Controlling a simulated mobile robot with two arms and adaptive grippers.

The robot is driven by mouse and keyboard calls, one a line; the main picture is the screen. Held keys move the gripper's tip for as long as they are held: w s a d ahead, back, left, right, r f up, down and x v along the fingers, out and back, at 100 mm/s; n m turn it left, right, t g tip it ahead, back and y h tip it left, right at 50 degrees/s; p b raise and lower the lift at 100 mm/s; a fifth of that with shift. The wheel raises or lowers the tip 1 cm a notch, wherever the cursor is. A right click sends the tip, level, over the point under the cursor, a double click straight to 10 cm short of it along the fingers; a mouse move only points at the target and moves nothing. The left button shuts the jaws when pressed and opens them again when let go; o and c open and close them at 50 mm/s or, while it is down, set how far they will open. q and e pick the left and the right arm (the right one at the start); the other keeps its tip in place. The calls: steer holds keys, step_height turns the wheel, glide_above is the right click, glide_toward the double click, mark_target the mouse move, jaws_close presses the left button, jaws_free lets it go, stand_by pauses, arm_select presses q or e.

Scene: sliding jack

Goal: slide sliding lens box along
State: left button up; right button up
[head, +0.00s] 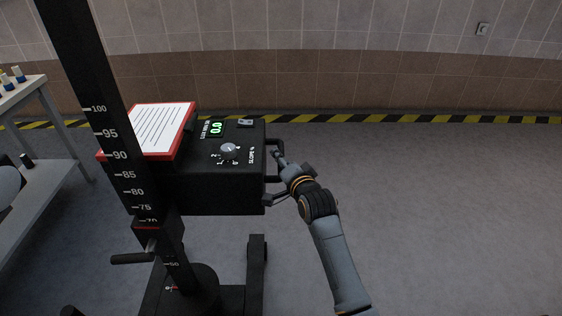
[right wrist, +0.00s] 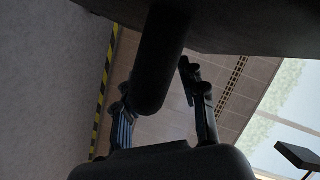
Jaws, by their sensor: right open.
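The lens box (head: 215,190) is a black box on a dark upright column (head: 105,130) with a height scale. Its top has a dial, a green display reading 0.0 and a small switch. A black handle (head: 275,142) sticks out of its right side. My right gripper (head: 272,178) is at this handle, with its fingers open. In the right wrist view a dark rounded bar (right wrist: 160,60) lies between the two spread fingers. I cannot tell whether either finger touches it. My left gripper is not in view.
A red-edged clipboard (head: 158,130) with lined paper lies by the box's left side. A crank (head: 133,258) sticks out low on the column, above the dark stand base (head: 190,295). A grey table (head: 50,165) stands at left. The floor (head: 440,220) at right is clear.

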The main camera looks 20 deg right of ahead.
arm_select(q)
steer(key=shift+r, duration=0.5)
arm_select(e)
steer(key=shift+w, duration=0.6)
steer(key=shift+f, duration=0.1)
jaws_close()
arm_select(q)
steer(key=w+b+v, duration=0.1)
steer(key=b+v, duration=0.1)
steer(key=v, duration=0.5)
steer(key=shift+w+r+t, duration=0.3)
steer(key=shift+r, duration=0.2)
arm_select(e)
step_height(320, 180, down, 10)
steer(key=shift+f, duration=0.2)
